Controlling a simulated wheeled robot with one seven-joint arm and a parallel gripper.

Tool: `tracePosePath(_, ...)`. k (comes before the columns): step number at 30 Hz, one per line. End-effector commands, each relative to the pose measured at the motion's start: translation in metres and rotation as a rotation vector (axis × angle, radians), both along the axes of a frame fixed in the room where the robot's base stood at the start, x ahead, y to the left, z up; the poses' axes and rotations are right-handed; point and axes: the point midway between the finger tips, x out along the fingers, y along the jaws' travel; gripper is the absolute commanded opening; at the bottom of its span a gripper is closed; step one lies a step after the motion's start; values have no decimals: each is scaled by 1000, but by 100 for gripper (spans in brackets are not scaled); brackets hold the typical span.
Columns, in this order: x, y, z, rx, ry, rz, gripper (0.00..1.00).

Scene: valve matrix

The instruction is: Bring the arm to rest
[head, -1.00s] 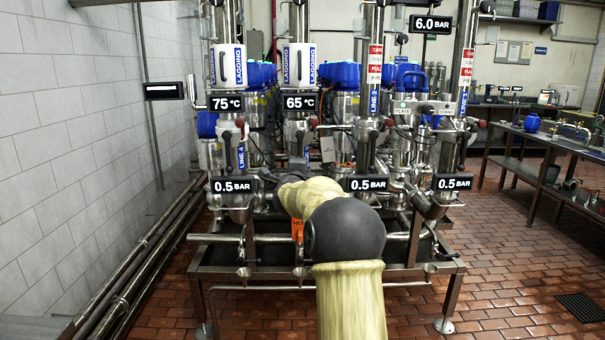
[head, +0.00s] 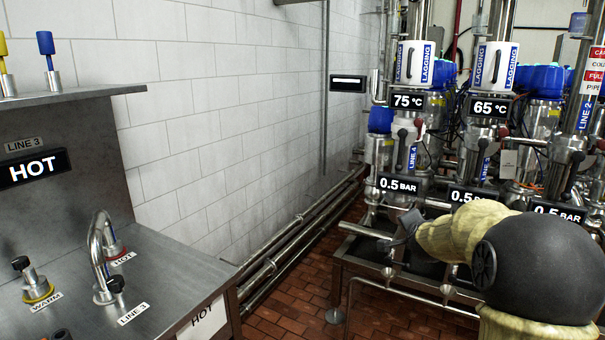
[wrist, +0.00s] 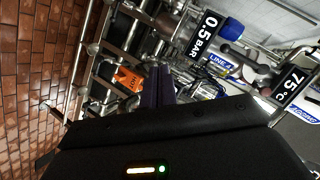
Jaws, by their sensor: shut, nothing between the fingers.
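My arm, in a pale yellow sleeve with a dark round joint, reaches forward at the right of the head view. My gripper (head: 409,219) shows small at the arm's far end, in front of the valve rack (head: 352,262). In the wrist view the dark fingers of my gripper (wrist: 159,86) are together, with nothing between them. The rack's pipes, an orange tag (wrist: 129,79) and a 0.5 BAR display (wrist: 205,33) lie beyond the fingers. I see no contact between the gripper and the rack, though the gap is hard to judge.
A steel bench (head: 170,285) with a tap (head: 103,255), knobs and a HOT sign (head: 34,168) stands close at the left. A white tiled wall (head: 225,110) runs behind it, with pipes (head: 300,222) low along it. Some brick floor (head: 300,300) is open between bench and rack.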

Motion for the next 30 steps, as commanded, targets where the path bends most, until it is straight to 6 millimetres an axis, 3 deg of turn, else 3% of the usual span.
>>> tracePosePath(1,-19,22,-16,-50,83,78,0)
tracePosePath(6,-91,76,-70,-214,348,339,0)
tracePosePath(10,-155,104,-105,-325,532,536,0)
tracePosePath(15,-228,123,-137,-426,712,744,0)
tracePosePath(24,-327,134,-168,-541,925,1021,0)
tracePosePath(30,-324,133,-132,-539,922,1015,0)
